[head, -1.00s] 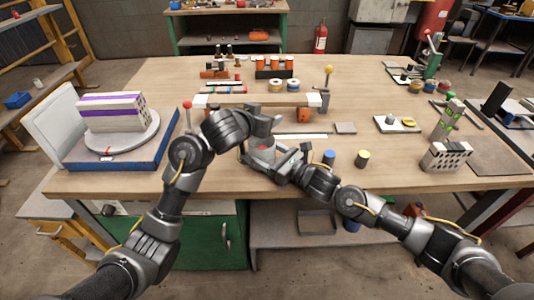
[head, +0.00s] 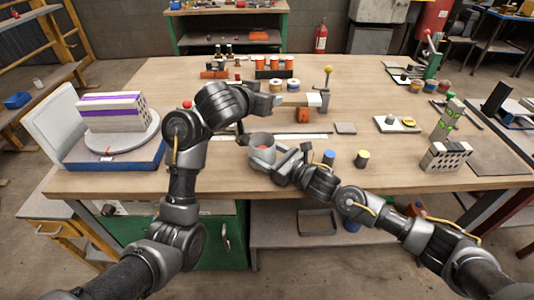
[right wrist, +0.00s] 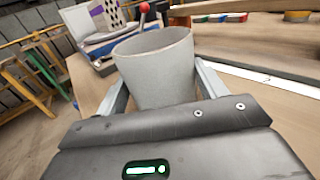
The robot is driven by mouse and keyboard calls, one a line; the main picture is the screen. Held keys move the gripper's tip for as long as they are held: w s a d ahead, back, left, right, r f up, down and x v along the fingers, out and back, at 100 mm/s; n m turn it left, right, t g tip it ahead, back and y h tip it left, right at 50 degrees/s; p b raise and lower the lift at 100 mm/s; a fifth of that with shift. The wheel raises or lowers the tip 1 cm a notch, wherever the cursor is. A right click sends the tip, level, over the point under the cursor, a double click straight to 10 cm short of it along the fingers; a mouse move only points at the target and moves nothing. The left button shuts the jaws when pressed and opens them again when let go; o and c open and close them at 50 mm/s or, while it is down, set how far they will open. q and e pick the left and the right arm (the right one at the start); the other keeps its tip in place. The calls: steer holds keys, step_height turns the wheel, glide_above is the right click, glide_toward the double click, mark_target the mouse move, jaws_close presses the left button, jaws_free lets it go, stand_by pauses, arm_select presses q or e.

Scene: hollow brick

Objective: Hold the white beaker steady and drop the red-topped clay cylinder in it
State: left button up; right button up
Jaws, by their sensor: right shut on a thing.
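The white beaker (head: 254,140) stands near the front middle of the table, and my right gripper (head: 276,160) is shut around its sides. In the right wrist view the beaker (right wrist: 155,72) sits upright between the two fingers. A red top, the clay cylinder (head: 263,149), shows inside the beaker in the head view; the rest of it is hidden by the wall.
A blue-topped cylinder (head: 328,157) and a yellow-topped cylinder (head: 362,159) stand right of the beaker. A hollow brick (head: 446,157) is farther right. A turntable (head: 112,141) with a block (head: 110,112) is at the left. Free table lies around the two cylinders.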

steer(key=o, duration=1.3)
steer(key=shift+c, duration=0.2)
steer(key=v, duration=1.2)
steer(key=shift+f, duration=0.1)
